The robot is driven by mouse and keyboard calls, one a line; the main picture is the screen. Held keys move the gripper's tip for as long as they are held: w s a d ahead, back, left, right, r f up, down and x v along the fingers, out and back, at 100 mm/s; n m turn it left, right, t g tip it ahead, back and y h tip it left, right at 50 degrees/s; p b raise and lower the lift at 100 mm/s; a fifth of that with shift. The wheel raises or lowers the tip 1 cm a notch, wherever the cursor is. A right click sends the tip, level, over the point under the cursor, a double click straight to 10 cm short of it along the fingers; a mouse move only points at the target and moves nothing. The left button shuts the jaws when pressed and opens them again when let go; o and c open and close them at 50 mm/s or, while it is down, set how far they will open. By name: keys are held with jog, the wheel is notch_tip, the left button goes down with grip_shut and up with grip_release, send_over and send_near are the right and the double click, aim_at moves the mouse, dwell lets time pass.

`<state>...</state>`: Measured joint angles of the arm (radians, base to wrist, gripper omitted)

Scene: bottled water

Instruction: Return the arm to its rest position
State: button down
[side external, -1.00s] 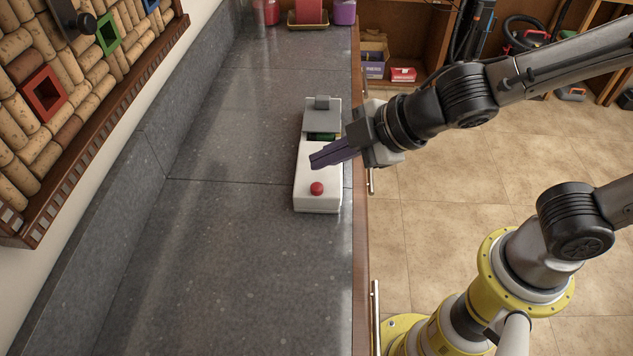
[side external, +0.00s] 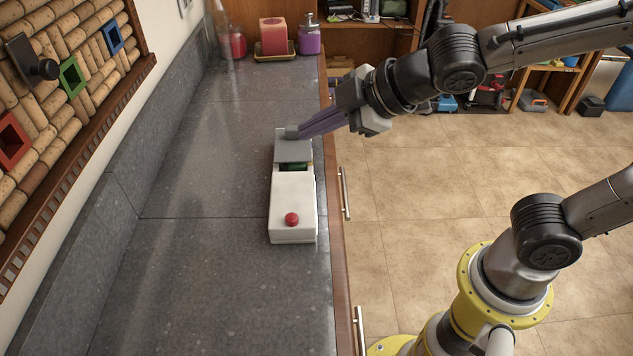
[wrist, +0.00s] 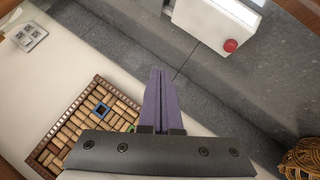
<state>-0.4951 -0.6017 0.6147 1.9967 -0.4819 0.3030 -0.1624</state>
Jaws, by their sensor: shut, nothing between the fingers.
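My gripper (side external: 290,133) has purple fingers pressed together, with nothing between them. In the side view its tips are over the far end of the white device, close to the grey part there; I cannot tell whether they touch it. In the wrist view my gripper (wrist: 160,72) points toward the counter and wall. The white device (side external: 292,200) lies on the counter, with a red button (side external: 292,219) at its near end and a grey lid (side external: 293,150) at its far end. Something green shows under the lid. The device also shows at the top of the wrist view (wrist: 218,20).
The grey counter (side external: 200,280) is clear near the device. A cork board (side external: 60,90) hangs on the left wall. Tiled floor (side external: 420,190) lies right of the counter.

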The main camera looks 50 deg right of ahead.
jog(key=s+d+r+m+h, duration=0.1)
jog(key=s+d+m+h, duration=0.1)
jog(key=s+d+m, duration=0.35)
jog(key=s+d+r+m+h, duration=0.1)
jog(key=s+d+r+m, duration=0.1)
jog(key=d, duration=0.7)
jog(key=s+f+m+g, duration=0.4)
jog(key=s+f, duration=0.1)
jog(key=s, duration=0.5)
jog(key=shift+d+f+m, duration=0.15)
jog(key=shift+f+m, duration=0.15)
jog(key=shift+m, duration=0.05)
